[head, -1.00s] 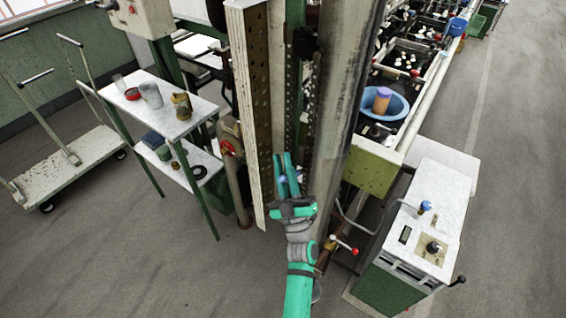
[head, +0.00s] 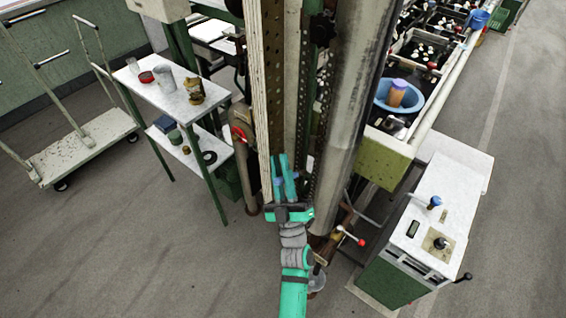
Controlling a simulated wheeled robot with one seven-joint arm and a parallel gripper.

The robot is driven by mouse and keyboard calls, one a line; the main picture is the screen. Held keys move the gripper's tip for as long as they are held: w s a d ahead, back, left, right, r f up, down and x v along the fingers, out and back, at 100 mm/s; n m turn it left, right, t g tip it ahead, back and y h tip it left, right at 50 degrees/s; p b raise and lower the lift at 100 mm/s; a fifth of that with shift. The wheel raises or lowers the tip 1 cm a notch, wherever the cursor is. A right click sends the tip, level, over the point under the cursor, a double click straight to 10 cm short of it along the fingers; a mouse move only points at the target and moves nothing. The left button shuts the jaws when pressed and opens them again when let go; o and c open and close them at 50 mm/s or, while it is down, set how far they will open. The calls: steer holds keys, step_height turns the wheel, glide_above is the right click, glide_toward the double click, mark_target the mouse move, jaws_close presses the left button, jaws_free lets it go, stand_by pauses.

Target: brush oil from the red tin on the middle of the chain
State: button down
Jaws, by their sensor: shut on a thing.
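My gripper (head: 281,157) points up in front of the tall machine post, its teal fingers shut on a small blue thing (head: 279,181), seemingly the brush handle. The bristles cannot be made out. The red tin (head: 146,77) is a small round red thing on the white top of the side table at left, well away from my gripper.
The side table (head: 130,84) also holds a grey jug (head: 165,79) and a brown pot (head: 194,91). A cart (head: 90,150) stands at far left. The white-topped control cabinet (head: 455,190) and the basin row with a blue bowl (head: 381,97) are at right. Open floor lies in front.

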steer(key=shift+s+a, duration=0.9)
steer(key=shift+s, duration=0.3)
steer(key=shift+w+d, duration=0.15)
steer(key=shift+w, duration=0.05)
steer(key=w+d, duration=0.4)
steer(key=w, duration=0.1)
steer(key=shift+w+y, duration=0.3)
steer(key=shift+w, duration=0.05)
stand_by(0.3)
steer(key=shift+w+d, duration=0.5)
steer(key=shift+w, duration=0.15)
stand_by(0.9)
